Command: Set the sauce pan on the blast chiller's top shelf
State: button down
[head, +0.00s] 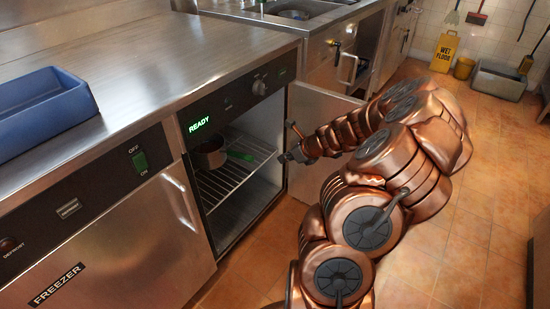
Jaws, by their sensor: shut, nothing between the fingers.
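The sauce pan (208,158), dark with a green handle (240,156), rests inside the blast chiller (231,104) on the upper wire shelf (222,184). The pan sits towards the left side and its handle points right. The chiller shows a green READY display and its door (304,176) stands open to the right. My gripper (284,158) is shut and empty, in front of the opening near the door, to the right of the handle and apart from it. The far inside of the chiller is dark.
A freezer (112,246) with a closed door stands left of the chiller. A blue tray (42,108) lies on the steel counter (165,60). A sink unit (322,52) stands beyond. The tiled floor (455,240) to the right is largely clear, with a yellow wet-floor sign (444,52) far back.

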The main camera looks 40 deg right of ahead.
jog(key=w+r+b+x, duration=0.2)
jog(key=b+x, duration=0.1)
jog(key=x, duration=0.8)
jog(key=shift+w+a+f, duration=0.25)
jog(key=shift+a, duration=0.1)
jog(key=shift+w, duration=0.1)
